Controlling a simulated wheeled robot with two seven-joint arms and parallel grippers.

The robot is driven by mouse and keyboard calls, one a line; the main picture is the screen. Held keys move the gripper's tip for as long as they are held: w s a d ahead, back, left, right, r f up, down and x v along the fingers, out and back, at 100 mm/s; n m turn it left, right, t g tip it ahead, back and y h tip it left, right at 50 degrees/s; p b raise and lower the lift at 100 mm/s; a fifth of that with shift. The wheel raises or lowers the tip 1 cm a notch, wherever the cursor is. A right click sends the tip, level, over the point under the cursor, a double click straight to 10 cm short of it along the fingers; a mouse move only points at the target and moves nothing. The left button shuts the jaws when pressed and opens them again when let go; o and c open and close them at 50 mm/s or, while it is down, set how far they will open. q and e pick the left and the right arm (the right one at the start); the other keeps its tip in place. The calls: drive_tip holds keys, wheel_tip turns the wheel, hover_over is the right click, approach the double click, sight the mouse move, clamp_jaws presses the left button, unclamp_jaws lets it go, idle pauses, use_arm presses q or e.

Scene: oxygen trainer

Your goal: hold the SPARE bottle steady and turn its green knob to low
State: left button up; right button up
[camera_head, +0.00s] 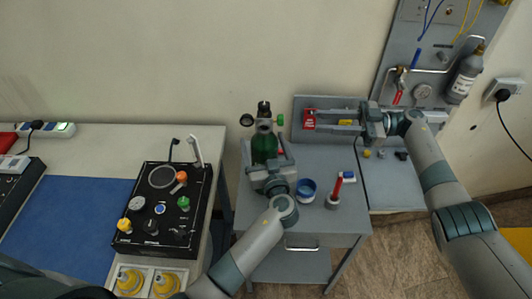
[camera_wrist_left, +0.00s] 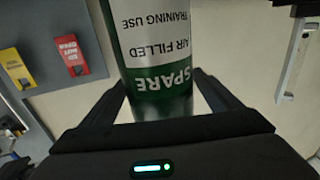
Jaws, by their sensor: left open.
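The green SPARE bottle (camera_head: 264,150) stands upright on the grey cart, its valve and a round gauge (camera_head: 246,120) on top. Its green knob (camera_head: 280,120) sticks out on the valve's right side. My left gripper (camera_head: 267,158) is open, with its fingers on either side of the bottle's body. In the left wrist view the bottle (camera_wrist_left: 155,60) shows its SPARE label upside down between the fingers (camera_wrist_left: 160,88); contact is unclear. My right gripper (camera_head: 322,118) is open and empty, to the right of the knob, in front of the red tag (camera_head: 309,124).
A blue-rimmed bowl (camera_head: 306,190) and a red marker in a cup (camera_head: 335,194) stand on the cart. A black control box (camera_head: 163,210) is on the left table. A wall panel with a grey cylinder (camera_head: 464,78) is at upper right. A yellow tag (camera_wrist_left: 17,68) hangs beside the red one.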

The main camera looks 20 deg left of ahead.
use_arm(q)
drive_tip(key=shift+w+a, duration=0.3)
drive_tip(key=shift+w, duration=0.2)
drive_tip(key=shift+c, duration=0.4)
drive_tip(key=c, duration=2)
clamp_jaws()
use_arm(e)
drive_tip(key=o, duration=0.3)
drive_tip(key=n, duration=1)
drive_tip(key=d+n, duration=0.1)
drive_tip(key=n, duration=2)
drive_tip(key=shift+w+d+n, duration=0.25)
drive_tip(key=shift+d+n, duration=0.05)
drive_tip(key=shift+d, duration=0.05)
use_arm(q)
drive_tip(key=shift+f, duration=0.1)
